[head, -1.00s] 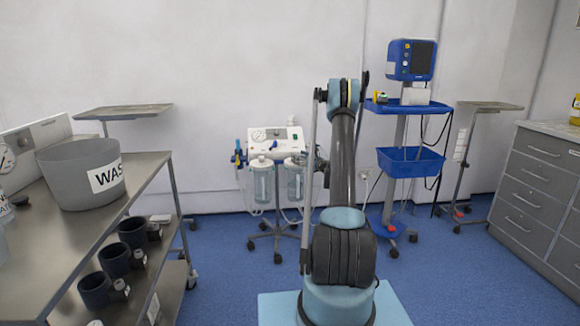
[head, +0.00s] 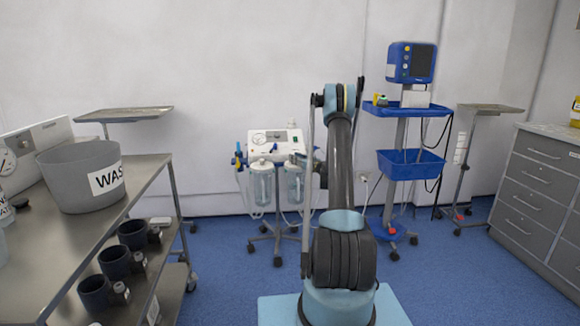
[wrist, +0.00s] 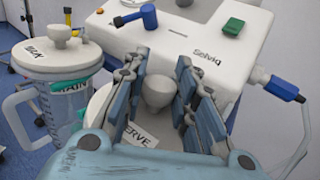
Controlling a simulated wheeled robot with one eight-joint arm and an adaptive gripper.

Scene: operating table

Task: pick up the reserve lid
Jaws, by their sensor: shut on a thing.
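The reserve lid (wrist: 103,103) is white and round, with a label whose visible end reads "ERVE" and a pale knob (wrist: 158,88) on top. In the wrist view my gripper (wrist: 160,72) has its two blue-grey fingers on either side of this knob, shut on it. The lid's near part is hidden by my gripper's body. In the head view my gripper is mostly hidden behind my arm, by the right-hand jar (head: 294,188) of the suction unit. I cannot tell whether the lid rests on its jar.
The white suction unit (wrist: 205,55) stands close behind my gripper, with a blue hose connector (wrist: 285,90) at right. The main jar (wrist: 62,100) with its lid (wrist: 58,52) is to the left. A blue trolley (head: 410,160) stands to the right in the head view.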

